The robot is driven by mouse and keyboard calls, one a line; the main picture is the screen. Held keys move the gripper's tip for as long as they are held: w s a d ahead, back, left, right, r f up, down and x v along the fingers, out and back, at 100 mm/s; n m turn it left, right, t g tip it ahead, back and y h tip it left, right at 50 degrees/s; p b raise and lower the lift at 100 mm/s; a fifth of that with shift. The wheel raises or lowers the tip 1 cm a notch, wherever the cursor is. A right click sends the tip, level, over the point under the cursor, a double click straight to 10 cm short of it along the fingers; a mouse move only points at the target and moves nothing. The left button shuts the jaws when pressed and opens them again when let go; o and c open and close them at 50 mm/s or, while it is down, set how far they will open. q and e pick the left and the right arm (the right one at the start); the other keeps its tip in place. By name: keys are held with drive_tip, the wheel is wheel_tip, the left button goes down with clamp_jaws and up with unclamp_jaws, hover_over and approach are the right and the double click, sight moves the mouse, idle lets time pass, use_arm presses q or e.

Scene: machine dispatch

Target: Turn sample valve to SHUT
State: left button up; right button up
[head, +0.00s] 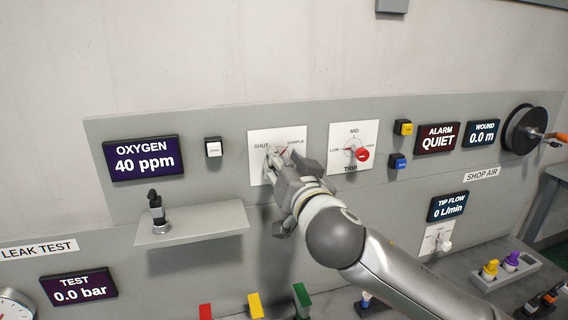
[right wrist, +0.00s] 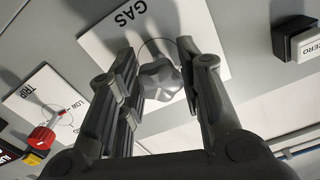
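The sample valve is a grey lobed knob (right wrist: 160,80) on a white plate (head: 258,138) marked SHUT at left and SAMPLE at right in the head view. The right wrist view shows the word GAS on the same plate (right wrist: 190,20). A small red pointer mark shows toward SAMPLE in the head view, where the gripper mostly hides the knob. My right gripper (head: 279,156) is at the plate. In the right wrist view its two fingers (right wrist: 158,50) stand on either side of the knob, with a small gap visible at the right finger. My left gripper is not in view.
A TRIP dial with a red knob (head: 362,154) is close on the right. A white button (head: 213,148) is to the left. A shelf (head: 190,224) with a black-topped fitting (head: 156,210) projects below left. Colored tabs (head: 255,304) stand below.

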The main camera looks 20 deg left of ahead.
drive_tip(key=c, duration=0.5)
drive_tip(key=shift+f+n, duration=0.1)
drive_tip(key=shift+n, duration=1.4)
drive_tip(key=n, duration=0.3)
drive_tip(key=shift+n, duration=0.3)
drive_tip(key=n+p, duration=0.2)
drive_tip(key=n, duration=0.4)
drive_tip(key=shift+a+n, duration=0.1)
drive_tip(key=shift+n, duration=0.2)
drive_tip(key=n+p, duration=0.1)
drive_tip(key=n, duration=0.3)
drive_tip(key=shift+n, duration=0.3)
